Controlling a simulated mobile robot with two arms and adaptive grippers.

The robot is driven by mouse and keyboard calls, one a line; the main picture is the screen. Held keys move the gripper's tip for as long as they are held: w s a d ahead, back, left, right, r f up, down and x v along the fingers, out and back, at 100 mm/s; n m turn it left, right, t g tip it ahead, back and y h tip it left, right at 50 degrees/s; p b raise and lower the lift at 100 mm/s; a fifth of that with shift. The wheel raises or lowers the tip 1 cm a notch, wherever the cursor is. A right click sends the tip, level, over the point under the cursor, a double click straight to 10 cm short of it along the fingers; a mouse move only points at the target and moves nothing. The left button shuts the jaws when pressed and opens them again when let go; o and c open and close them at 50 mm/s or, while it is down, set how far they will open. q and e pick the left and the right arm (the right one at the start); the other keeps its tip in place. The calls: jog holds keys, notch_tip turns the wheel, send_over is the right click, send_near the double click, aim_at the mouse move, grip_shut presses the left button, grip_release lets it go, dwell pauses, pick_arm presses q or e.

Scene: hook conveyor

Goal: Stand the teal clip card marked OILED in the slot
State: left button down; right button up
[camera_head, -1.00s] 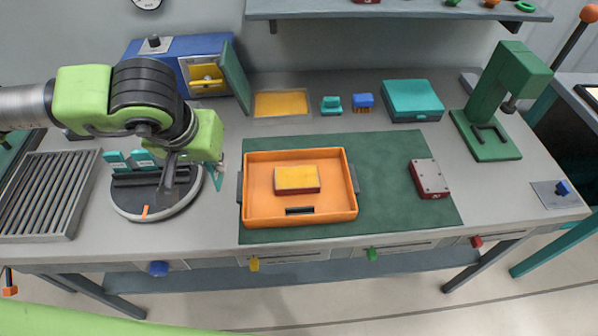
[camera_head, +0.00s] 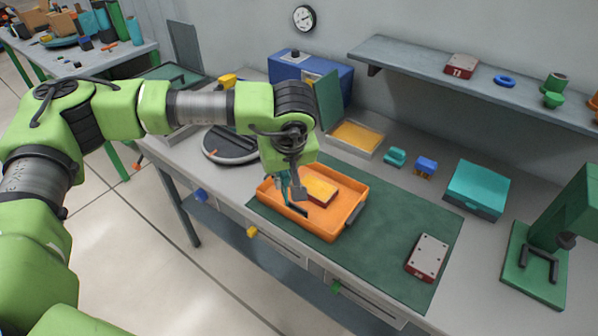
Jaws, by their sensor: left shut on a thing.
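My left gripper (camera_head: 290,190) is shut on a teal clip card (camera_head: 283,186), over the left part of the orange tray (camera_head: 348,212). Only a narrow strip of the card shows beside the grey finger, and no marking on it can be read. The dark slot (camera_head: 297,210) is at the near left side inside the tray, just below the card. I cannot tell whether the card's lower edge touches the slot. My right gripper is out of view.
The tray stands on a green mat (camera_head: 390,235). A red and grey box (camera_head: 427,257) lies on the mat to the right. A teal case (camera_head: 477,188) and a green press (camera_head: 540,262) stand farther right.

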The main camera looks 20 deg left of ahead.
pick_arm(q)
jog(key=w+d+f+n+g+y+b, duration=0.1)
jog(key=w+f+n+g+y, duration=0.1)
jog(key=w+f+n, duration=0.2)
notch_tip(320, 180, down, 4)
jog(key=n, duration=0.3)
jog(key=shift+w+f, duration=0.15)
jog(key=shift+w, duration=0.05)
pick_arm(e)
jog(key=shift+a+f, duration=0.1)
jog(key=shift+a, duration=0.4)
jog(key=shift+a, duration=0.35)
pick_arm(q)
jog(key=shift+b, duration=0.3)
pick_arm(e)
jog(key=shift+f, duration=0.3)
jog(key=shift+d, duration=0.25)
pick_arm(q)
jog(key=shift+b, duration=0.5)
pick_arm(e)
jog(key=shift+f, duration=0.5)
